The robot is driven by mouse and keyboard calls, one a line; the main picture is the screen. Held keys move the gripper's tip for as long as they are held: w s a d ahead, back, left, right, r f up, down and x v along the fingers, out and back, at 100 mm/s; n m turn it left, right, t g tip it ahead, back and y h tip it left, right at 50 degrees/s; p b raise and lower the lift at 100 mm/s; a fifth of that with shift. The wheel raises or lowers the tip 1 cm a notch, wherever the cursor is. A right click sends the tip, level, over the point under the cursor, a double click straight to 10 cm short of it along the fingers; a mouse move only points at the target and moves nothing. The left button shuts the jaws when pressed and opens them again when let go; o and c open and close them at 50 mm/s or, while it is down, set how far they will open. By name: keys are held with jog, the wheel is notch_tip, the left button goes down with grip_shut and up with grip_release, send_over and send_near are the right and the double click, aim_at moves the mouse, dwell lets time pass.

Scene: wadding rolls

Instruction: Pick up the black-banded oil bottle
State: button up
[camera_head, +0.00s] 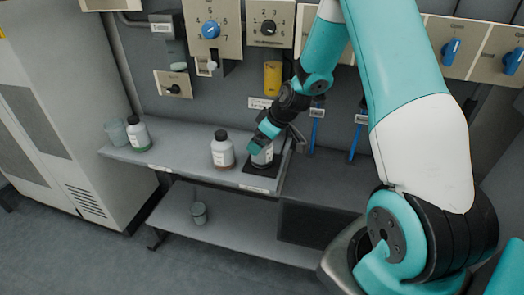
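A white bottle (262,157) with a dark lower edge stands on a black square pad (253,182) near the right end of the grey shelf. It looks like the black-banded bottle, but its top is hidden behind my gripper (262,146). My gripper reaches down from the upper right and is at the bottle's upper part. At this size I cannot tell whether the fingers touch it or how far apart they are. A bottle with a reddish-brown band and dark cap (222,152) stands just left of it. A green-banded bottle (139,136) stands farther left.
A grey-green cup (117,134) stands at the shelf's (185,148) left end. Another cup (199,212) is on the lower shelf (245,225). A tall cabinet (50,120) stands left.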

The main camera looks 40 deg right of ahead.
jog(key=shift+w+f, duration=0.1)
jog(key=shift+f, duration=0.05)
jog(key=c, duration=1.1)
